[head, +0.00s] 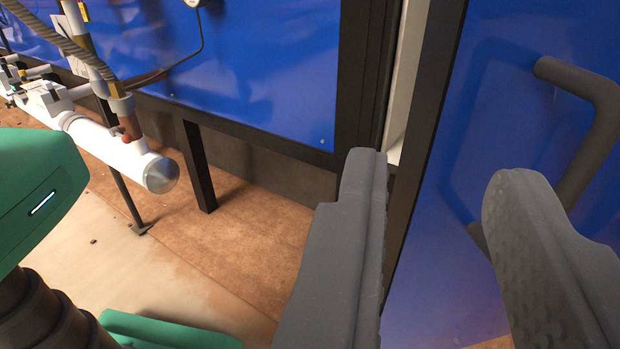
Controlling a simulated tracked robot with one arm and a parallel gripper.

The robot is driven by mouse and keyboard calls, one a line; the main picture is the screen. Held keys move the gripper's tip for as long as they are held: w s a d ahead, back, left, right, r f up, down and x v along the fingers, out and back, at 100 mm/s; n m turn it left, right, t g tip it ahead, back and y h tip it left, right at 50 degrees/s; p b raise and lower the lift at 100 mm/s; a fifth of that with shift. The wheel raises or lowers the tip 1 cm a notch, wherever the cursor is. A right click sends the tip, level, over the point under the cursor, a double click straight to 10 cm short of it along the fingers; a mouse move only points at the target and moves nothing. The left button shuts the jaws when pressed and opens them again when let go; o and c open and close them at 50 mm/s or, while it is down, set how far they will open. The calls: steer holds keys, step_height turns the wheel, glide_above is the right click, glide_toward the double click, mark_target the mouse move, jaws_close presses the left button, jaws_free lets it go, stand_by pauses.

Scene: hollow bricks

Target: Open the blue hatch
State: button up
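The blue hatch (480,150) fills the right side of the view, a glossy blue panel with a dark frame edge on its left. A dark grey bent bar handle (597,125) stands out from it at the far right. A pale strip shows between the hatch's dark edge and the dark post to its left. My gripper (440,185) is open in front of the hatch, its two grey fingers wide apart with nothing between them. The right finger overlaps the lower part of the handle in the picture. I cannot tell whether they touch.
A fixed blue panel (240,70) with a dark frame is left of the hatch. A white pipe (110,145) with hoses and a small red part runs at the left on dark legs. The brown floor (240,240) below is mostly clear, with small crumbs.

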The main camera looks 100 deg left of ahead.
steer(key=shift+s, duration=0.3)
steer(key=shift+c, duration=0.4)
